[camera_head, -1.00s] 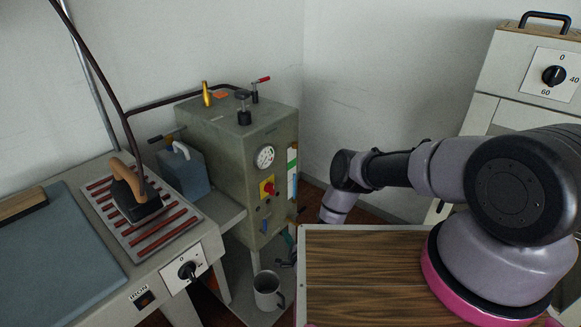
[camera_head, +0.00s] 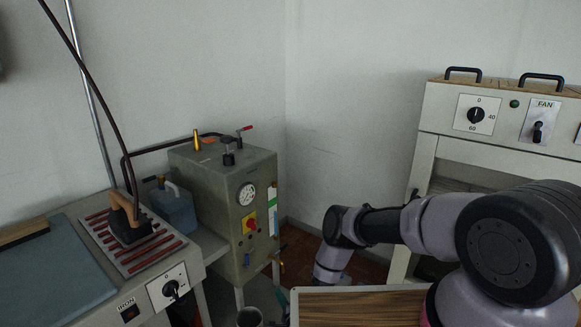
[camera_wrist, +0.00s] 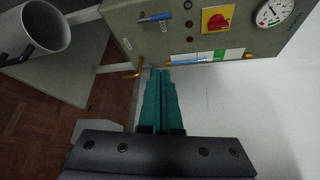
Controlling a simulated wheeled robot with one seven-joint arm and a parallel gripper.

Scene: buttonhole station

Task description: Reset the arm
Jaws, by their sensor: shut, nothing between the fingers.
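My gripper (camera_wrist: 163,75) shows in the wrist view as two long teal fingers pressed together, with nothing between them. The fingertips point toward the lower front of the grey-green boiler (camera_wrist: 128,22), near a brass tap. I cannot tell the exact gap to the tap. In the head view my arm reaches left and bends down at the elbow beside the boiler (camera_head: 208,170). The gripper itself is mostly hidden there behind the edge of the wooden top.
A grey mug (camera_wrist: 45,28) stands left of the fingers. An iron (camera_head: 130,222) rests on a striped rest at left, beside a blue-grey container (camera_head: 176,212). A cabinet (camera_head: 452,140) with dials stands at right. Bare wall lies between boiler and cabinet.

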